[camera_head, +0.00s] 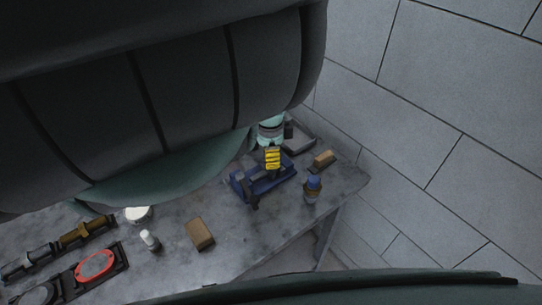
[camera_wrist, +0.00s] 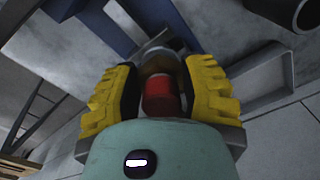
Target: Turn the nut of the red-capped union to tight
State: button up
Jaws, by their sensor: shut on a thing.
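In the wrist view, the red-capped union shows its red cap (camera_wrist: 160,97) between my two yellow fingers, nearest the palm. Its brownish nut (camera_wrist: 160,63) lies just beyond the cap, partly shaded. My gripper (camera_wrist: 161,72) is shut on the nut, with one finger on each side. The exact contact is hidden by the fingers. In the head view, my gripper (camera_head: 272,158) is over the blue vise (camera_head: 246,182) on the workbench, and the union is hidden there. Blue parts also show behind the fingers in the wrist view (camera_wrist: 108,27).
On the grey workbench (camera_head: 226,262) are a blue-capped fitting (camera_head: 312,188), wooden-coloured blocks (camera_head: 199,234) (camera_head: 323,159), a white bottle (camera_head: 150,240) and a black holder with a red ring (camera_head: 94,266). A grey tray (camera_head: 299,146) lies behind the vise. A block wall (camera_head: 440,110) stands right.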

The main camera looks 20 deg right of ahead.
jog(key=shift+m, duration=0.4)
jog(key=o, duration=1.2)
jog(key=shift+r, duration=0.1)
notch_tip(320, 180, up, 4)
jog(key=shift+w+a+r, duration=0.1)
jog(key=shift+w+r, duration=0.05)
jog(key=shift+r, duration=1.5)
